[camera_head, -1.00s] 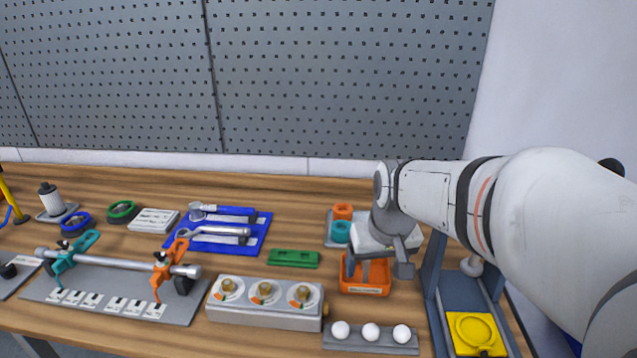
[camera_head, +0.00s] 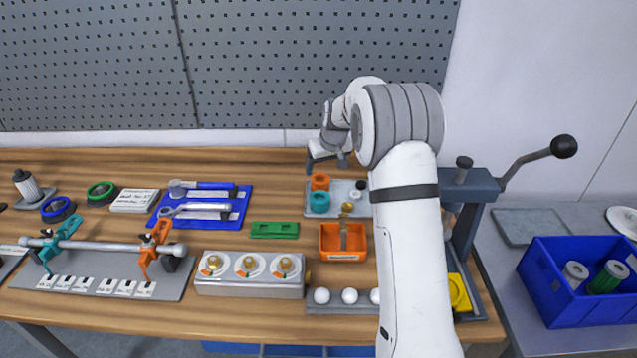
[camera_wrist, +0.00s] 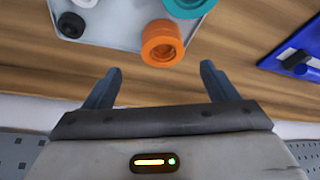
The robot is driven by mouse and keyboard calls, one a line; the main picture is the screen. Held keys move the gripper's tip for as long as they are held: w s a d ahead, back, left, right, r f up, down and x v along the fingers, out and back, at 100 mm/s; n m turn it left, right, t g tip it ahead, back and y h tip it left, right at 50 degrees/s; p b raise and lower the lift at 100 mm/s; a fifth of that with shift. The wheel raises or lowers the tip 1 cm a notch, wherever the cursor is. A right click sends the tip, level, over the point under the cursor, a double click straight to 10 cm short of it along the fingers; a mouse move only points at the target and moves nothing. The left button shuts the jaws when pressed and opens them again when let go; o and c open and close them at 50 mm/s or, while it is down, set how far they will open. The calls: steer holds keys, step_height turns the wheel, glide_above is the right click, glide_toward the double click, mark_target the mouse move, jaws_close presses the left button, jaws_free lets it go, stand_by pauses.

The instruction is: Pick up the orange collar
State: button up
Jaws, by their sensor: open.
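The orange collar (camera_head: 319,182) stands on a light grey tray (camera_head: 352,210), just behind a teal collar (camera_head: 319,202). In the wrist view the orange collar (camera_wrist: 162,43) is a short ring with a round hole, at the tray's edge, and the teal collar (camera_wrist: 188,6) is partly cut off by the frame. My gripper (camera_head: 325,168) is above and behind the tray, close to the orange collar. In the wrist view my gripper's two fingers (camera_wrist: 158,85) are spread wide and empty, with the collar ahead of the gap and not between them.
A black ring and a white ring (camera_wrist: 84,3) share the tray. An orange bin (camera_head: 343,257) stands in front of it. A green block (camera_head: 274,230) and a blue tool tray (camera_head: 238,204) are to the left. A press with a lever (camera_head: 535,157) stands at the right.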

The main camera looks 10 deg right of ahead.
mark_target(319, 181)
steer(key=p+x, duration=0.1)
steer(key=x, duration=0.3)
steer(key=p+x, duration=0.1)
steer(key=x, duration=0.2)
steer(key=shift+w+a+f, duration=0.2)
steer(key=shift+a+f, duration=0.05)
steer(key=shift+f, duration=0.05)
steer(key=shift+c, duration=0.2)
steer(key=c, duration=1.1)
steer(key=shift+c, duration=0.5)
steer(key=shift+r, duration=0.2)
